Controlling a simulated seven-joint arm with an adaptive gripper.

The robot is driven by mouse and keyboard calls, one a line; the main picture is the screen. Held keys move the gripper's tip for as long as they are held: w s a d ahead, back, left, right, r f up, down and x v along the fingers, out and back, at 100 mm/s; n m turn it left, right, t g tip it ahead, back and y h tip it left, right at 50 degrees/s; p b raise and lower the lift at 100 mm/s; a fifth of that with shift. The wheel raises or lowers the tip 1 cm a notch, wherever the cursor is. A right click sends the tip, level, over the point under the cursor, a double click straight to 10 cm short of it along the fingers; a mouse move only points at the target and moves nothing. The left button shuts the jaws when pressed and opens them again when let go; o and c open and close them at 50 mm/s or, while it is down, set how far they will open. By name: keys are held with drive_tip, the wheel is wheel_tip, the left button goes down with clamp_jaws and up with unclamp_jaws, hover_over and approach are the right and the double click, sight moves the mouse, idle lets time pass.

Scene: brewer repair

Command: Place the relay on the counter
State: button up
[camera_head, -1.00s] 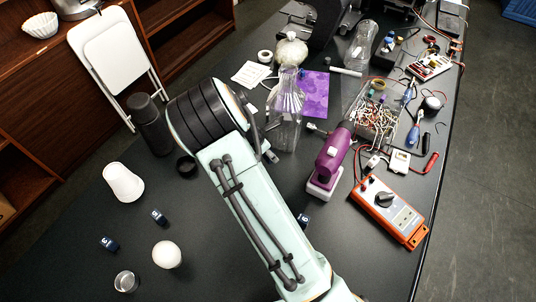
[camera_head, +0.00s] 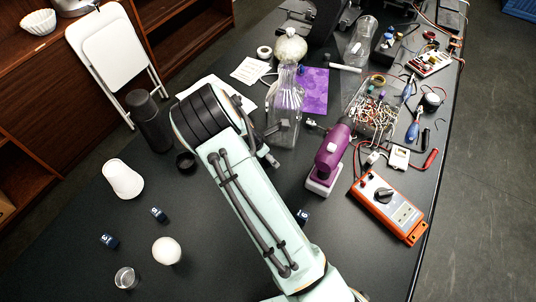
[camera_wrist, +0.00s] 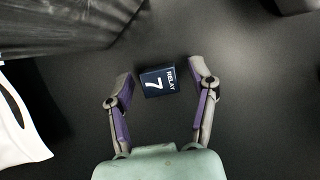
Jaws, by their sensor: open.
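A small dark blue block marked "RELAY 7" (camera_wrist: 157,81) lies between the spread fingers of my gripper (camera_wrist: 161,70) in the wrist view. The fingers are open, with a gap on both sides of the relay, so nothing is gripped. The relay appears to rest on the black counter (camera_wrist: 255,110). In the head view my arm hides this relay and most of my gripper. Similar dark blue blocks stand on the counter at the left (camera_head: 109,241), a little further right (camera_head: 159,214), and beside my arm (camera_head: 302,216).
A glass flask (camera_head: 285,108) stands right of my gripper's end. A white item (camera_wrist: 25,125) is left in the wrist view.

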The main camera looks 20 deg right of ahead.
drive_tip(key=shift+r, duration=0.1)
drive_tip(key=s+d+v, duration=0.1)
drive_tip(key=v, duration=1.2)
drive_tip(key=s+r+m+y, duration=0.1)
drive_tip(key=s+r+m, duration=0.2)
drive_tip(key=s+m, duration=0.4)
drive_tip(key=s+r+m+g+y, duration=0.1)
drive_tip(key=s+r+m+y, duration=0.1)
drive_tip(key=s+r+m, duration=0.2)
drive_tip(key=s+r+m+g+y, duration=0.1)
drive_tip(key=s+r+m, duration=0.3)
drive_tip(key=s+m, duration=0.6)
drive_tip(key=s+y, duration=0.1)
drive_tip(key=s, duration=0.4)
drive_tip(key=shift+s+r, duration=0.15)
drive_tip(key=shift+r, duration=0.05)
drive_tip(key=shift+a, duration=0.1)
